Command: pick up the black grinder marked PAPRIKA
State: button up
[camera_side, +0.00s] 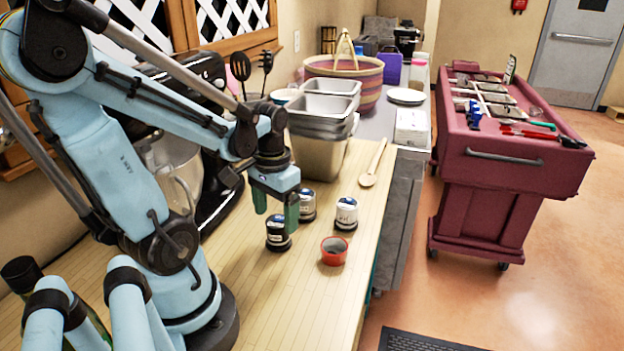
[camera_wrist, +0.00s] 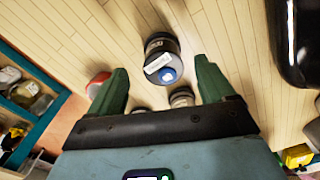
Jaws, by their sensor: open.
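Three grinders with black parts stand on the wooden counter: one in front (camera_side: 278,235), one just behind it (camera_side: 307,206), and a whiter one (camera_side: 346,213) to the right. None of their label words is legible, so I cannot tell which is marked PAPRIKA. My gripper (camera_side: 276,219) is open and points down above the front grinder, its green fingers partly covering the view. In the wrist view, a dark grinder (camera_wrist: 160,48) with a white label and blue spot shows between and beyond the open fingertips. Two other grinders are partly hidden lower down.
A small red cup (camera_side: 334,252) stands right of the front grinder. A wooden spoon (camera_side: 373,165) lies behind. Metal pans (camera_side: 325,105) are stacked beyond, and a mixer (camera_side: 175,165) stands to the left. The counter's front part is clear.

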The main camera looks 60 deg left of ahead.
aim_at(276, 220)
jog(key=shift+w+a+f, duration=0.1)
jog(key=shift+a+f, duration=0.05)
jog(key=shift+f, duration=0.75)
jog(key=shift+a+f, duration=0.1)
jog(key=shift+f, duration=1.8)
jog(key=c, duration=1.3)
